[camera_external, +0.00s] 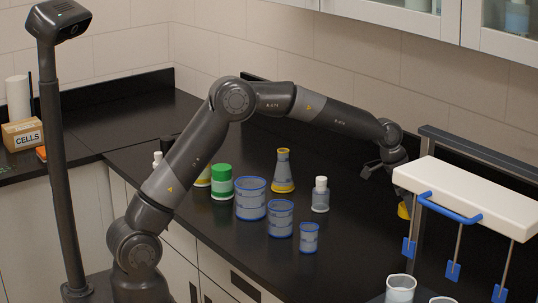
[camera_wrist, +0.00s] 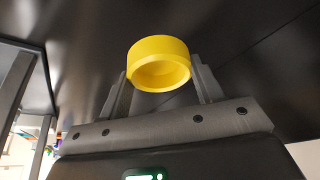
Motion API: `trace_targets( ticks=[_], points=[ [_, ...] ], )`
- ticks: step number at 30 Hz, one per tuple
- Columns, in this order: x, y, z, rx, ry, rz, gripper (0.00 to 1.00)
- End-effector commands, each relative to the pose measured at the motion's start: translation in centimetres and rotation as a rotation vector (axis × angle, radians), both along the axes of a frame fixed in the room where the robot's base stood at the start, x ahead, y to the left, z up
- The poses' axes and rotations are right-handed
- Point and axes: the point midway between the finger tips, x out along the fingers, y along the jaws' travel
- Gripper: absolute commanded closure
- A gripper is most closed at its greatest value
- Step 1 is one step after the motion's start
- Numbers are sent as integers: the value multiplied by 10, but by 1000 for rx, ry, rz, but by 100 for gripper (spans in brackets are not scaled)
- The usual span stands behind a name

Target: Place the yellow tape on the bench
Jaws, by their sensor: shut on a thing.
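My gripper (camera_wrist: 159,84) is shut on the yellow tape (camera_wrist: 158,50) in the wrist view, one finger on each side of the ring. The tape's round opening faces the camera, and the dark bench surface shows beyond it. The fingers are mostly hidden there. The black bench (camera_external: 350,235) runs below the arm. I cannot tell whether the tape touches it.
Blue-rimmed beakers (camera_external: 280,218), a yellow-banded flask (camera_external: 283,170), a white-capped bottle (camera_external: 320,195) and a green-lidded jar (camera_external: 222,183) stand mid-bench.

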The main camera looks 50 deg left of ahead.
Motion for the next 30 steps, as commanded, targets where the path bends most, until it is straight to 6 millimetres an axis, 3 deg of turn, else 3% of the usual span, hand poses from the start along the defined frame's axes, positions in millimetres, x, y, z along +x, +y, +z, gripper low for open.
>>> trace_targets(
  ticks=[1, 3, 6, 10, 17, 24, 30],
  points=[
    [-11, -27, 2, -2, 1, -76, 63],
    [-26, -57, 6, -2, -1, -170, 63],
    [-45, -91, 9, -1, 1, -283, 63],
    [-63, -120, 13, 0, 2, -383, 63],
    [-74, -135, 12, 1, 1, -438, 63],
    [-74, -134, -26, 1, 4, -435, 63],
    [-74, -134, -41, 1, 2, -434, 63]
  ],
)
